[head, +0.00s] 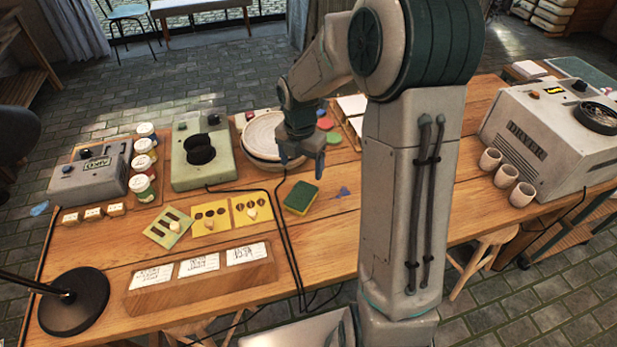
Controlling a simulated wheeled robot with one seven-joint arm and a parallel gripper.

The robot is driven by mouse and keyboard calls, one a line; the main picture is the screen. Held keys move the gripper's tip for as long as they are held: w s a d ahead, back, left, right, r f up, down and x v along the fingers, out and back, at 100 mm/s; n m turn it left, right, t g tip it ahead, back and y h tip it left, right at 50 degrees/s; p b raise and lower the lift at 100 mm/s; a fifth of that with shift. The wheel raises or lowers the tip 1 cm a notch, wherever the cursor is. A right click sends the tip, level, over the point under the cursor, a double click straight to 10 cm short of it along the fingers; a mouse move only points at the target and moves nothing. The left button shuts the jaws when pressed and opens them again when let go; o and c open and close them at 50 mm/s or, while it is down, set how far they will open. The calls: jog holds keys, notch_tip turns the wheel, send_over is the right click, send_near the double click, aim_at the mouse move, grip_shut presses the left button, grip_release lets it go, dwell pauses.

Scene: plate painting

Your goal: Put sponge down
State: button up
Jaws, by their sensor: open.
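The sponge (300,197), green on top with a yellow side, lies flat on the wooden table (330,225) near its middle. My gripper (302,170) hangs over the table just above and behind the sponge, pointing down. Its fingers are apart with nothing between them. A gap shows between the fingertips and the sponge, so they appear not to touch it.
Stacked plates (262,135) stand just left of my gripper. Yellow stencil cards (250,210) and a black cable (280,225) lie left of the sponge. A dryer (540,135) and several cups (522,194) stand at the right. Bare table shows in front of the sponge.

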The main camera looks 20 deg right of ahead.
jog(key=s+r+m+t, duration=0.1)
jog(key=s+r+m, duration=0.5)
jog(key=s+m, duration=0.4)
jog(key=s+r+m+t, duration=0.2)
jog(key=s+r+m, duration=0.3)
jog(key=s+m, duration=0.5)
jog(key=m, duration=0.6)
jog(key=shift+s+a+r+m, duration=0.15)
jog(key=shift+s+r+m, duration=0.2)
jog(key=shift+r+m, duration=0.05)
